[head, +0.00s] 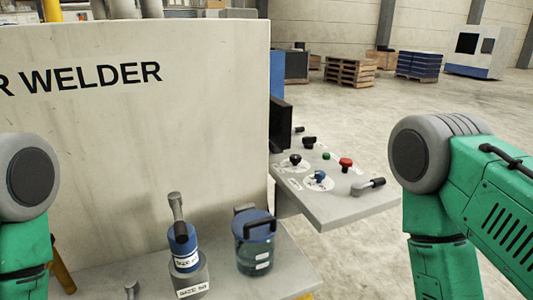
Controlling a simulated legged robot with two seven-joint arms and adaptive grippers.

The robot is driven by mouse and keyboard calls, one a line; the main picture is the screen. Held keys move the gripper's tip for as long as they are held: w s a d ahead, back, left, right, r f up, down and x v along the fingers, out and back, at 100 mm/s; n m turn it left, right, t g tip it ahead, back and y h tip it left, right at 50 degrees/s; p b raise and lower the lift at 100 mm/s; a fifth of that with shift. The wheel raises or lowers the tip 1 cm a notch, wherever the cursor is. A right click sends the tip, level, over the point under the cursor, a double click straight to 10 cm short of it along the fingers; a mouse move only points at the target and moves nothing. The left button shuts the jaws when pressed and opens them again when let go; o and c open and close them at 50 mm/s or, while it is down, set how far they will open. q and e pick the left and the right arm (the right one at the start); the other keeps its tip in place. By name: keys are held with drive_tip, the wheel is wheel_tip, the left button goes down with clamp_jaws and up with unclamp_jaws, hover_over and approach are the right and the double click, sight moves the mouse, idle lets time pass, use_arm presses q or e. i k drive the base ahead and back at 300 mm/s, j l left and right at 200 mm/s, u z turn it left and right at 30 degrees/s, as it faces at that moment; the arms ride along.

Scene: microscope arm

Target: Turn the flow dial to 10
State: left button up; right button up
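A grey control panel (338,211) juts out from the right side of the welder. On it are a black knob (295,160) and a blue knob (319,176), each on a round white dial plate. The labels and scale marks are too small to read, so I cannot tell which one is the flow dial or what it is set to. My green left arm shows at the left edge and my green right arm at the right. Neither gripper is in view, and nothing of mine touches the panel.
The panel also has a red knob (346,163), a small green button (326,156) and a black-ended lever (368,186). A blue-topped valve (182,245) and a blue-lidded jar (255,243) stand on the ledge before the welder (135,130). Pallets (350,73) are far behind.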

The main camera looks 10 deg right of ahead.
sight(295, 158)
drive_tip(key=i+l+u, duration=0.2)
drive_tip(key=l, duration=0.5)
drive_tip(key=l+u, duration=0.25)
drive_tip(key=l, duration=0.45)
drive_tip(key=i+l+u, duration=0.2)
drive_tip(key=l, duration=0.6)
drive_tip(key=k+j, duration=0.05)
drive_tip(key=k, duration=0.05)
